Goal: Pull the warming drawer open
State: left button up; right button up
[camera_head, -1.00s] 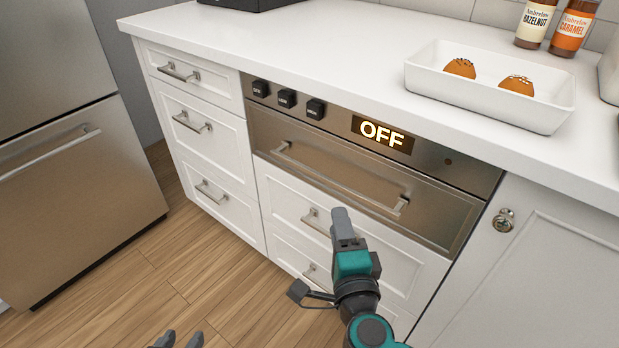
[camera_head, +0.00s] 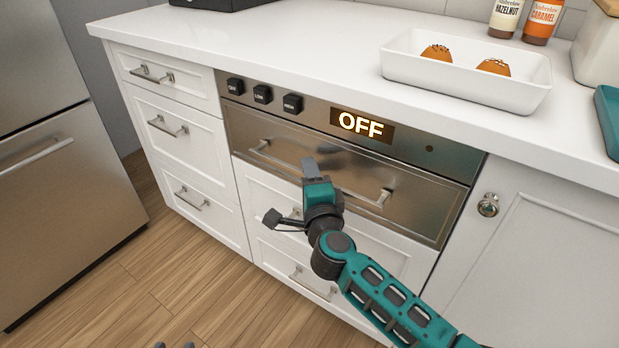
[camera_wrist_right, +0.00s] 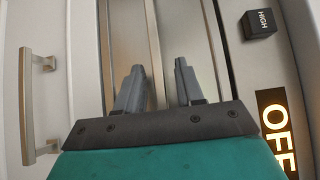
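The warming drawer (camera_head: 420,205) is a stainless steel front below the black OFF display, and it looks closed. Its long bar handle (camera_head: 364,192) runs across the front, partly hidden by my right gripper. My right gripper (camera_head: 310,165) is in front of the handle's middle. In the right wrist view its two fingers (camera_wrist_right: 159,68) are apart, pointing at the steel front. A vertical metal bar (camera_wrist_right: 155,35) shows there in line with the gap; I cannot tell whether it lies between the fingers.
Above the drawer are several black buttons (camera_head: 262,94) and the OFF display (camera_head: 362,125). White drawers (camera_head: 185,195) stand left and below, a white cabinet door (camera_head: 540,260) right. The counter (camera_head: 300,65) overhangs, with a white tray (camera_head: 470,90) on it. Wooden floor (camera_head: 130,290) is clear.

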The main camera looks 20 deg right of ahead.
jog(key=shift+c, duration=0.3)
grip_shut()
dwell(0.4)
